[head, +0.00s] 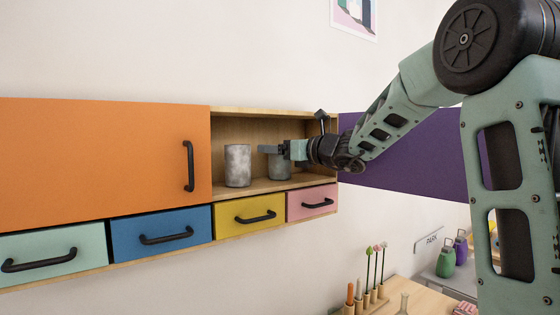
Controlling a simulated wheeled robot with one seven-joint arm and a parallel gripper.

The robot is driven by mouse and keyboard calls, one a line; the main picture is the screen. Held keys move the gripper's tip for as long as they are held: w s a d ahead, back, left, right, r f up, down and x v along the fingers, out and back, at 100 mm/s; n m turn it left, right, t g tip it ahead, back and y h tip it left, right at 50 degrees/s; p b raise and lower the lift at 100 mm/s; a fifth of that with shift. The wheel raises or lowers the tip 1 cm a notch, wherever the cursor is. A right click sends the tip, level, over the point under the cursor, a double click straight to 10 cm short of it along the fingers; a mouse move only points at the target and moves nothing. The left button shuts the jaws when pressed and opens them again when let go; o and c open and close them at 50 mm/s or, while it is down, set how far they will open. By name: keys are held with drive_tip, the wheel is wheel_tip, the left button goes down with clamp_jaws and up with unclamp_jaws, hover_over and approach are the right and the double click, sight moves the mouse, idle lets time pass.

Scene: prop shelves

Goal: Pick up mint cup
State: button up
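Two mottled grey cups stand upright in the open shelf compartment. The left cup (237,166) is pale grey and fully in view. The right cup (279,168) is a darker grey, perhaps faintly green, and its upper part is hidden behind my gripper. Neither clearly looks mint in this light. My gripper (270,149) reaches into the compartment from the right, with its dark fingers pointing left across the upper part of the right cup. The fingers are seen side-on, so I cannot tell whether they are open, or touch or surround that cup.
The wooden compartment (262,112) has an orange door (100,155) at its left and an open purple door (400,165) at its right, behind my arm. Coloured drawers with black handles, such as the yellow one (240,208), lie below. A table (420,292) with small objects stands lower right.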

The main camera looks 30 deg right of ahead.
drive_tip(key=c, duration=1.2)
drive_tip(key=shift+o, duration=0.2)
